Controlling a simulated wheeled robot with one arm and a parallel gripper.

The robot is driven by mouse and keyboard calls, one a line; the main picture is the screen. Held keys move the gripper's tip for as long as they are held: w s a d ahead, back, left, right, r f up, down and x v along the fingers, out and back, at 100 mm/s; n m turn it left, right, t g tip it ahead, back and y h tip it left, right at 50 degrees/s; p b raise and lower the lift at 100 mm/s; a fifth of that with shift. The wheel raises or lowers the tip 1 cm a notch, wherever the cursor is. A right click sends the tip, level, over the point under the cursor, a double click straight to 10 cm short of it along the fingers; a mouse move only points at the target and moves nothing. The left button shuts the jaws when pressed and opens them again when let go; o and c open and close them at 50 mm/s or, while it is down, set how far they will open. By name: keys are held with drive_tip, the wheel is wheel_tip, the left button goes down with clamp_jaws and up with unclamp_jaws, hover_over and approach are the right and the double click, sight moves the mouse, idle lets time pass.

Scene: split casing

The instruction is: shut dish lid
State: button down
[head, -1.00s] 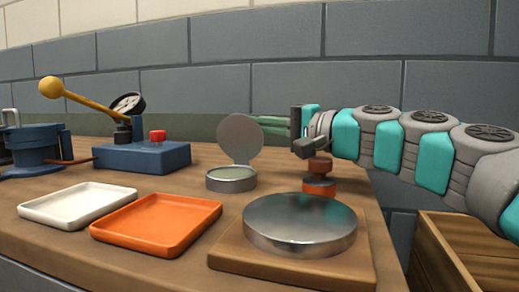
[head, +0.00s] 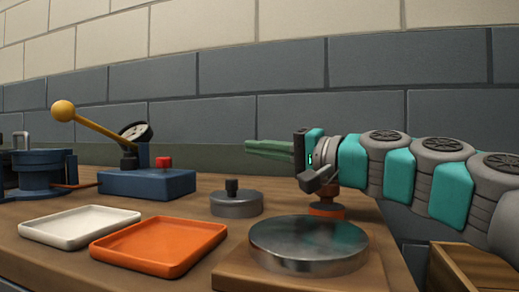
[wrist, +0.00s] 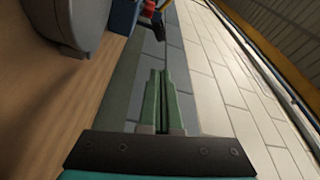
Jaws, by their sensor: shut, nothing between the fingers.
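The dish (head: 236,205) is a low round grey metal container on the wooden bench, behind the orange tray. Its lid lies flat on top with a small dark knob (head: 232,187) upright in the middle, so the dish is closed. My gripper (head: 250,148) is above and to the right of the dish, apart from it, with its green fingers pointing left. The fingers (wrist: 160,75) are together and empty in the wrist view. A grey rounded thing at the wrist view's upper left is cut off, and I cannot tell whether it is the dish.
A large metal disc (head: 308,242) on a wooden board stands at front right, with an orange-and-brown knobbed object (head: 326,205) behind it. White (head: 80,224) and orange (head: 160,245) trays lie left. A blue lever device (head: 146,184) stands behind them. A wooden crate (head: 470,272) is at right.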

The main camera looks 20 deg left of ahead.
drive_tip(key=shift+r, duration=0.1)
drive_tip(key=s+d+r+p, duration=0.2)
drive_tip(key=s+d+r, duration=0.2)
drive_tip(key=s+d, duration=0.6)
drive_tip(key=shift+s+r+p, duration=0.3)
drive_tip(key=shift+s+r, duration=0.1)
drive_tip(key=shift+s, duration=0.8)
